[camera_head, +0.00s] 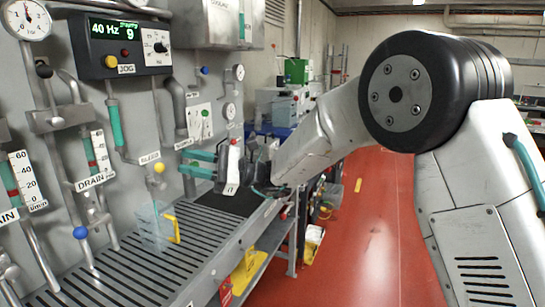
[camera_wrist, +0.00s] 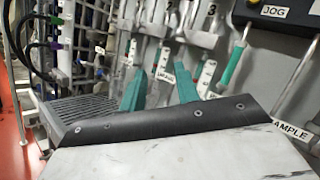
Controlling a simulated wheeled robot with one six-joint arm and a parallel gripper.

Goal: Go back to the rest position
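My gripper (camera_head: 184,162) is in front of the grey panel, above the slatted ledge, at the end of my arm, which reaches in from the right. Its two teal fingers point left towards the panel and stand apart, with nothing seen between them. In the wrist view the gripper (camera_wrist: 160,80) also shows two separate teal fingers, with panel pipes and labels behind the gap. The fingers' bases are hidden by the dark-edged wrist cover.
The grey panel (camera_head: 95,150) carries gauges, pipes, valves and a jog box (camera_head: 127,45). A clear jug with a yellow handle (camera_head: 172,228) stands on the slatted ledge (camera_head: 110,278). A yellow wet-floor sign (camera_head: 245,270) is below it. Red floor (camera_head: 375,220) is open at right.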

